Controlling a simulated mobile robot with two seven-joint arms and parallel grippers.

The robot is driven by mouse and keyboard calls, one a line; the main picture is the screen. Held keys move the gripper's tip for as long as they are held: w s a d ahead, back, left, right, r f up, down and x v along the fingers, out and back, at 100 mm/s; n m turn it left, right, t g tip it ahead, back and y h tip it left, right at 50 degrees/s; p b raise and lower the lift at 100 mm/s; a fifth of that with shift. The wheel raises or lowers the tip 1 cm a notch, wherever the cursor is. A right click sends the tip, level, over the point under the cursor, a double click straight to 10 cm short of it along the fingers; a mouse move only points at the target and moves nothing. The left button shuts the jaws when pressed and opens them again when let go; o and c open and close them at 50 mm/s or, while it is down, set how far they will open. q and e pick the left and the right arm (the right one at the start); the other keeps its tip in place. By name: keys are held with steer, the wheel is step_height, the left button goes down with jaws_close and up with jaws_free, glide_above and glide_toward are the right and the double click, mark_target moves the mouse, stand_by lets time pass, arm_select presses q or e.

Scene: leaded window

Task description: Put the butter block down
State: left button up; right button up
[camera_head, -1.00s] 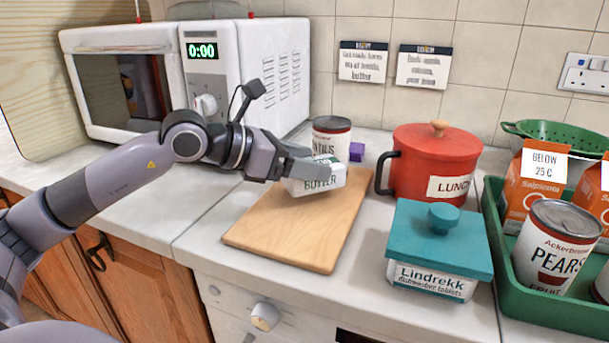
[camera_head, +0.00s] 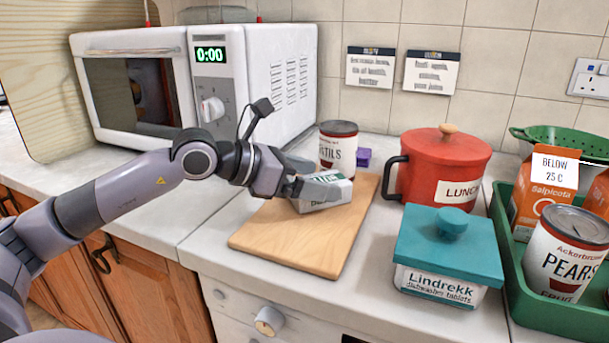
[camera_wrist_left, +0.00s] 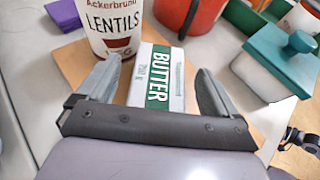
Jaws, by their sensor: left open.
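The butter block (camera_head: 322,192) is a white and green box lettered BUTTER. It rests on the far part of the wooden cutting board (camera_head: 290,237). In the left wrist view the butter (camera_wrist_left: 160,78) lies between my left gripper's two fingers, with a gap on each side. My left gripper (camera_head: 312,180) is open around it, and in the head view one finger hides part of its side. The lentils can (camera_head: 338,148) stands just behind the butter; it also shows in the left wrist view (camera_wrist_left: 115,28).
A red lunch pot (camera_head: 442,170) and a teal-lidded dishwasher tablets box (camera_head: 448,250) stand right of the board. A green tray (camera_head: 510,255) holds a pears can (camera_head: 566,255) and cartons. A white microwave (camera_head: 255,80) is behind my arm. The board's near part is clear.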

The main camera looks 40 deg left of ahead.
arm_select(q)
steer(key=shift+r, duration=0.25)
steer(key=shift+s+a+f, duration=0.15)
steer(key=shift+f, duration=0.05)
steer(key=shift+s+a+r+b, duration=0.1)
steer(key=shift+s+a+b, duration=0.15)
steer(key=shift+b, duration=0.05)
steer(key=shift+s+a+r+b, duration=0.2)
steer(key=shift+s+r+b, duration=0.05)
steer(key=shift+s+b, duration=0.25)
steer(key=b+v, duration=0.2)
steer(key=b, duration=0.1)
steer(key=shift+s, duration=0.2)
steer(key=v, duration=0.3)
steer(key=b+v, duration=0.1)
steer(key=v, duration=0.2)
steer(key=shift+w+r+b, duration=0.15)
steer(key=shift+r+b, duration=0.1)
steer(key=shift+b, duration=0.05)
steer(key=shift+v, duration=0.85)
arm_select(e)
steer(key=f, duration=0.1)
steer(key=a+f, duration=0.1)
steer(key=w+f, duration=0.1)
steer(key=shift+w+a+f+t, duration=0.1)
steer(key=shift+a+f+t, duration=0.1)
steer(key=shift+f+t, duration=0.1)
